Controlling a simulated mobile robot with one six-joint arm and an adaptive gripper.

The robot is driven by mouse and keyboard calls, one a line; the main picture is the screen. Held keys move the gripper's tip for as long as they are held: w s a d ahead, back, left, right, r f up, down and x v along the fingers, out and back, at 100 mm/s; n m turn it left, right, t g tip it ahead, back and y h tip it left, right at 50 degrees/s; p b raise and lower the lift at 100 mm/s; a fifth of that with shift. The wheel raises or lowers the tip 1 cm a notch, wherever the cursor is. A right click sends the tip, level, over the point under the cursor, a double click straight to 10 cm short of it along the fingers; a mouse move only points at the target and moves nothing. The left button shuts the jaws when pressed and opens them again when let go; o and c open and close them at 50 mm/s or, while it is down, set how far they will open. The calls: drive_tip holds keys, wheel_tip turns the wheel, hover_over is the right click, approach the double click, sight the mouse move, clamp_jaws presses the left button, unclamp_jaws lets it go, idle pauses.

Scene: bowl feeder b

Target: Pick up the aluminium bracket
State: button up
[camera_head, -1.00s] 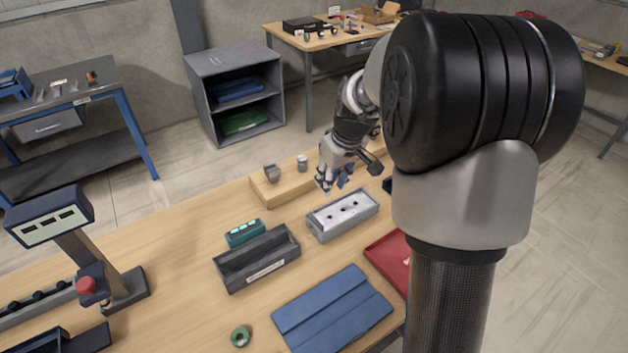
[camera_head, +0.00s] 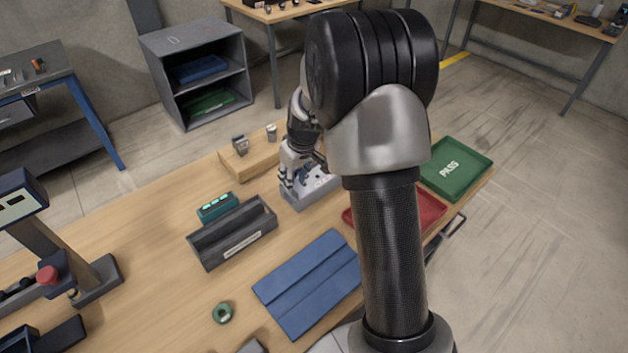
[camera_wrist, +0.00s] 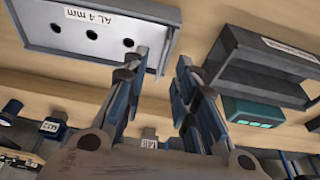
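A grey metal piece with round holes, labelled "AL 4 mm" (camera_wrist: 72,45), is at the upper left of the wrist view. From its label I take it for the aluminium bracket. In the head view the bracket (camera_head: 300,199) lies on the wooden table, partly hidden by my gripper and arm. My gripper (camera_head: 288,184) points down at its left end. In the wrist view my gripper (camera_wrist: 162,68) has its fingers apart, with nothing seen held between them. The left finger overlaps the bracket's right end. I cannot tell whether they touch.
A dark grey tray (camera_head: 208,258) and teal device (camera_head: 217,207) stand left of the bracket. A wooden board (camera_head: 240,169) with small metal items is behind. A red tray (camera_head: 430,212) and green PASS tray (camera_head: 478,160) lie right. A blue mat (camera_head: 308,285) lies in front.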

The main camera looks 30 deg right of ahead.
drive_tip(key=x, duration=0.3)
drive_tip(key=shift+a+f+b, duration=0.1)
drive_tip(key=shift+f+b, duration=0.1)
drive_tip(key=shift+b, duration=0.15)
drive_tip(key=shift+r, duration=0.1)
clamp_jaws()
